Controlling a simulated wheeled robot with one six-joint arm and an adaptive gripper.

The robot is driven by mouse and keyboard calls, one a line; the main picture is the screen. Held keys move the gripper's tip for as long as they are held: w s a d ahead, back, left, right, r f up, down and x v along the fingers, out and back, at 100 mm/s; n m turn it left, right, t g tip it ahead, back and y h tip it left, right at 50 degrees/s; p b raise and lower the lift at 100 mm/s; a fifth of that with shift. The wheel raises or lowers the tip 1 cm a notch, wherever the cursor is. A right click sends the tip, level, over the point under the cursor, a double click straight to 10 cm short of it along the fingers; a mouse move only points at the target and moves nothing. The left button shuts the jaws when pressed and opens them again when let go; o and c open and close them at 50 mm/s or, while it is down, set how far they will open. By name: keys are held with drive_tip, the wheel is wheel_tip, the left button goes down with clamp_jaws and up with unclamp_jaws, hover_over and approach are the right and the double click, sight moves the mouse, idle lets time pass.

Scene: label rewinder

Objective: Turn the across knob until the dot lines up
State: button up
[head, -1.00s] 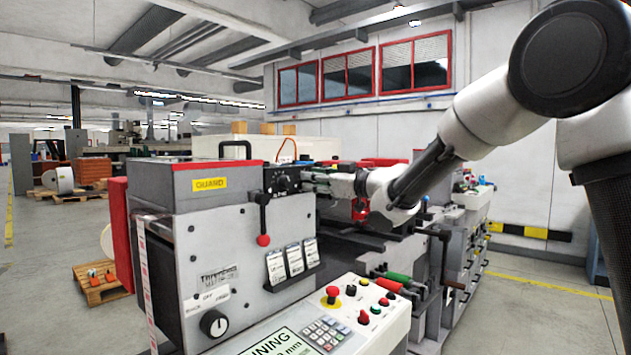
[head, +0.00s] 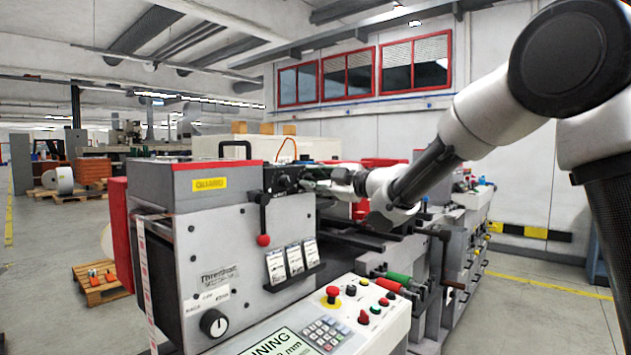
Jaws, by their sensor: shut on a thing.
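The across knob (head: 283,183) appears to be the dark knob on the small black panel, at the upper right of the grey machine's front. My gripper (head: 303,181) reaches in from the right, with its fingers at that panel, shut on what appears to be this knob. The fingers and knob are small here, and the exact contact is hard to make out. The dot and its mark are too small to see.
A red-balled lever (head: 263,240) hangs just below the panel. Another black knob (head: 214,322) sits low on the machine front. A control console (head: 330,325) with a red stop button (head: 332,292) stands in front.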

drive_tip(key=shift+n, duration=0.4)
drive_tip(key=o, duration=1)
drive_tip(key=shift+d, duration=0.1)
drive_tip(key=v, duration=1.2)
drive_tip(key=shift+f, duration=0.1)
